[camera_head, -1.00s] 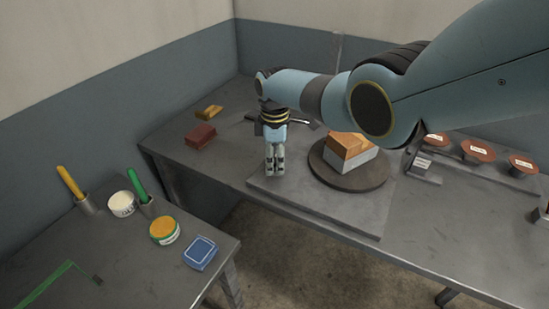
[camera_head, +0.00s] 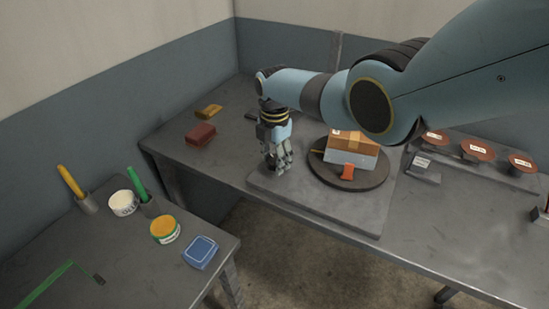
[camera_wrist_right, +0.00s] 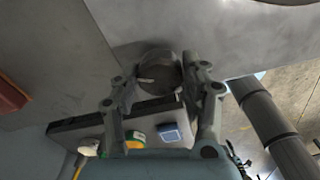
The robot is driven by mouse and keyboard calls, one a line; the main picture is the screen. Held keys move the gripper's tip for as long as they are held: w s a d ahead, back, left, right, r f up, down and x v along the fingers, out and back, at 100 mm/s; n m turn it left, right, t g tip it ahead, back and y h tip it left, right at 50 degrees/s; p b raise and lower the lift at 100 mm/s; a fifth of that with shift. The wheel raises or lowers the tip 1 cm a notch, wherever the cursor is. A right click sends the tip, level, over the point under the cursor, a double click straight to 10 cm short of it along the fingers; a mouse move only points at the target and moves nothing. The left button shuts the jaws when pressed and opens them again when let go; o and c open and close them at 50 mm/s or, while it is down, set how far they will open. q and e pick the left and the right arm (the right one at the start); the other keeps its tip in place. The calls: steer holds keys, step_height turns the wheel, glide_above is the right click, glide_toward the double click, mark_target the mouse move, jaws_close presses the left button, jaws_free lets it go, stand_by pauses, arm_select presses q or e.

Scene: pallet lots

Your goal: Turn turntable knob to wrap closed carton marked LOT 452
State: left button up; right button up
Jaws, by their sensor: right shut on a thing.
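The turntable knob (camera_wrist_right: 157,72), a dark round piece, shows between the fingers of my right gripper (camera_wrist_right: 163,82) in the wrist view. My right gripper (camera_head: 278,168) is shut on it at the left of the grey base plate (camera_head: 330,208), fingers pointing down. The closed carton (camera_head: 352,150), with a brown upper part and a pale lower part, sits on the dark round turntable (camera_head: 368,183). An orange-red piece (camera_head: 347,172) shows at the carton's front side. Its lot marking is not readable. My left gripper is not in view.
A red-brown block (camera_head: 200,134) and a yellow block (camera_head: 209,111) lie left on the bench. Several labelled red-brown discs (camera_head: 478,150) stand at the right. A side table holds a blue box (camera_head: 200,252), tubs and upright green and yellow sticks.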

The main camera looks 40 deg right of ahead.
mark_target(274, 159)
steer(key=shift+n, duration=0.3)
steer(key=o, duration=1.2)
steer(key=shift+c, duration=0.2)
steer(key=shift+r, duration=0.15)
step_height(274, 159, up, 12)
steer(key=shift+f, duration=0.2)
stand_by(0.5)
